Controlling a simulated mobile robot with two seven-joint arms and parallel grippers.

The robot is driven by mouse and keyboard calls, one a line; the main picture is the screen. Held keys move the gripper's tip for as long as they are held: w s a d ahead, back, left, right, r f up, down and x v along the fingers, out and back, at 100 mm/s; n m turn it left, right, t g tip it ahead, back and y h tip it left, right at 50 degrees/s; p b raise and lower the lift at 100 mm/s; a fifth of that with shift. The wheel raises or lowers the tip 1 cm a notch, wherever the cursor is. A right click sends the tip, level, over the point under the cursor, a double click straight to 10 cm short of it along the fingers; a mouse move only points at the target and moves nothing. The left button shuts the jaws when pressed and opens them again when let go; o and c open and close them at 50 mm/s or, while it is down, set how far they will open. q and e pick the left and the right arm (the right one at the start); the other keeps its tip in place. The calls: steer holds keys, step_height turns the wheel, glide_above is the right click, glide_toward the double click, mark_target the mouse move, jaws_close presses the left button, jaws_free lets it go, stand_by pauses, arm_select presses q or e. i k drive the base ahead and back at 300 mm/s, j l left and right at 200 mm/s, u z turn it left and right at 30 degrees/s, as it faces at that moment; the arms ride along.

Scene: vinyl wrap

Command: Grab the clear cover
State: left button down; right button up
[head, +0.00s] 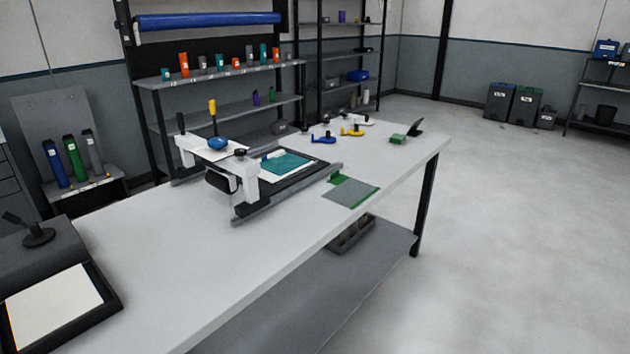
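No plainly transparent cover can be made out in the head view. A flat grey sheet with green edges (350,193) lies near the front edge of the white table, right of the press-like machine; I cannot tell whether it is the clear cover. The white and black machine (246,180) stands on the table, with a teal sheet (287,163) on a white backing on its bed. A blue item (217,144) rests on its top. Neither of my grippers is in view.
The white table (190,270) has free room at its front and left. A black tray with a white sheet (58,310) is at the near left. Blue (323,138) and yellow (352,131) tools and a green block (398,139) sit toward the far end. Open floor lies right.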

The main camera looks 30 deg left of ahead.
mark_target(349, 192)
steer(key=i+l+u, duration=0.2)
steer(key=i+u, duration=0.25)
steer(key=i+l+u, duration=0.3)
steer(key=u, duration=0.2)
steer(key=i+l+u, duration=0.25)
steer(key=l+u, duration=0.2)
steer(key=i+l+u, duration=0.2)
steer(key=l+u, duration=0.3)
steer(key=i+l+u, duration=0.1)
steer(key=l+u, duration=0.35)
steer(key=l, duration=0.15)
